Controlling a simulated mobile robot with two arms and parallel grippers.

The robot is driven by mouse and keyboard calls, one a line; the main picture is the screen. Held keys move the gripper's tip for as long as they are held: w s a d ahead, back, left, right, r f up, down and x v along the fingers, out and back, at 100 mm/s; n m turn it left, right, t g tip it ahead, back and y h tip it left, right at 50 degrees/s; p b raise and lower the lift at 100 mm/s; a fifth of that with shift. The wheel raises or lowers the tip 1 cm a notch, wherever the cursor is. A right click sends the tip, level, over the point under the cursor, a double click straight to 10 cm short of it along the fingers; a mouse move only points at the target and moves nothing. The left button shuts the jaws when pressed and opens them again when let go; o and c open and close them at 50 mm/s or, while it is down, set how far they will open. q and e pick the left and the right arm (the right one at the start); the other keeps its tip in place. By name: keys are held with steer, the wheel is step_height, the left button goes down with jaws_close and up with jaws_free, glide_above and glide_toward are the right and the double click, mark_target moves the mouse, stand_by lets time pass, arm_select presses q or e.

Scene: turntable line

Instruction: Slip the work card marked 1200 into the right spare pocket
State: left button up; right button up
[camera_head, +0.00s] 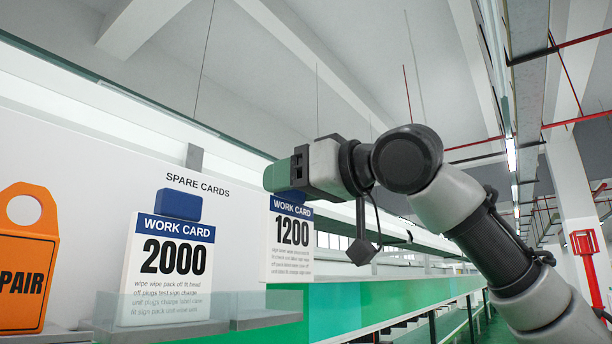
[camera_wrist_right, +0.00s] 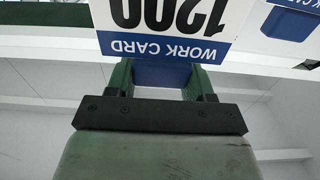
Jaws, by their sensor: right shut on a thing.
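My right gripper (camera_head: 280,178) is shut on the blue grip block (camera_wrist_right: 160,76) at the top of the work card marked 1200 (camera_head: 291,238). The card hangs upright, and in the right wrist view (camera_wrist_right: 170,20) it shows upside down. In the head view its lower edge appears just above the right part of a clear pocket strip (camera_head: 270,304). I cannot tell whether it is lined up with a pocket. The work card marked 2000 (camera_head: 172,262) stands in the clear pocket to the left. My left gripper is not in view.
A white board (camera_head: 100,165) reads SPARE CARDS above the pockets. An orange tag (camera_head: 25,265) marked PAIR, partly cut off, is at the far left. A grey ledge (camera_head: 200,328) runs beneath the pockets. A green-sided line (camera_head: 400,295) stretches away behind.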

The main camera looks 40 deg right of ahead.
steer(key=shift+w+a+f+b, duration=0.35)
steer(key=shift+w+f, duration=0.3)
steer(key=shift+w, duration=0.15)
steer(key=shift+w+a+f+b, duration=0.2)
steer(key=shift+w+f+b, duration=0.2)
steer(key=shift+w+f, duration=0.3)
steer(key=shift+w+a+f+b, duration=0.35)
steer(key=shift+w+f, duration=0.2)
steer(key=shift+w, duration=0.3)
steer(key=o, duration=1.3)
steer(key=b+v, duration=0.4)
steer(key=v, duration=0.7)
steer(key=shift+w, duration=0.1)
